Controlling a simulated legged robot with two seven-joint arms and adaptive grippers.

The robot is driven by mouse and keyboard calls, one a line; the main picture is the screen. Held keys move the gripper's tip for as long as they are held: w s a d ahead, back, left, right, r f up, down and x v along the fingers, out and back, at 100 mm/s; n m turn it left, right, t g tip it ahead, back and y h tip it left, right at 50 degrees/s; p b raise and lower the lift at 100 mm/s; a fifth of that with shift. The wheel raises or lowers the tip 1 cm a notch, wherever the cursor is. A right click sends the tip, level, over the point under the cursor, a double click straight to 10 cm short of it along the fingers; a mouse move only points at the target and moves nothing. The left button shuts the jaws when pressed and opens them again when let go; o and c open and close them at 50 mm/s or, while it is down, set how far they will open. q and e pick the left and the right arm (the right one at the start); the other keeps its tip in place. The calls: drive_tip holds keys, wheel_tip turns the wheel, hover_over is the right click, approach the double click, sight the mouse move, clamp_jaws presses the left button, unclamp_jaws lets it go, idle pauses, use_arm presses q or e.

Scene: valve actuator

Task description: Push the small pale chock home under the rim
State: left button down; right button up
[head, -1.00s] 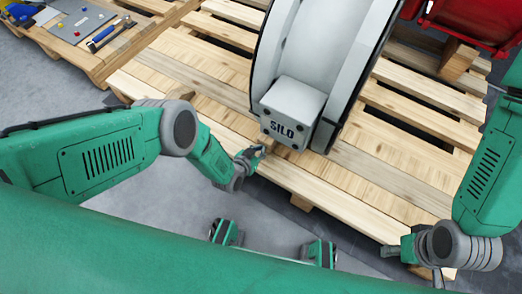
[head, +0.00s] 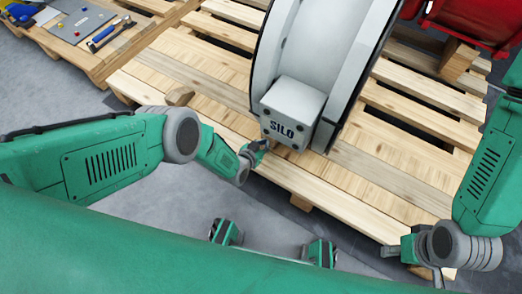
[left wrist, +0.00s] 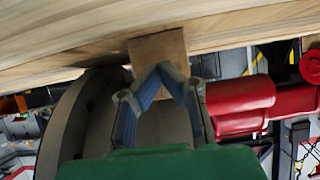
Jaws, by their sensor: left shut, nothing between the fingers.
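My left gripper (head: 262,146) is shut and empty, low beside the white box marked SILO (head: 292,112) at the foot of the big pale round rim (head: 347,90). In the left wrist view the gripper's fingertips (left wrist: 168,72) meet in front of a small pale wooden block (left wrist: 158,47), which looks like the chock. The fingertips overlap the block in the picture; I cannot tell whether they touch it. The curved rim (left wrist: 72,120) shows left of it. In the head view this block is hidden. My right gripper (head: 410,250) is at the lower right, its jaws unclear.
The rim stands on a slatted wooden pallet (head: 390,200). A red part (head: 470,22) rests on a wooden block (head: 458,60) at the upper right. Tools (head: 103,37) lie on another pallet at the upper left.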

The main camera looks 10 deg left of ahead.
use_arm(q)
drive_tip(key=shift+w+d, duration=0.1)
drive_tip(key=shift+w, duration=0.15)
drive_tip(key=shift+w+d, duration=0.2)
drive_tip(key=shift+w, duration=0.35)
drive_tip(key=shift+r, duration=0.1)
drive_tip(key=shift+s+a+p, duration=0.3)
drive_tip(key=shift+s+p, duration=0.15)
drive_tip(key=shift+s, duration=0.3)
drive_tip(key=shift+s+a+p, duration=0.25)
drive_tip(key=shift+s+p, duration=0.15)
drive_tip(key=shift+s, duration=0.3)
drive_tip(key=s+a+p, duration=0.2)
drive_tip(key=s, duration=0.4)
drive_tip(key=shift+s+a+p, duration=0.2)
drive_tip(key=shift+s+p, duration=0.15)
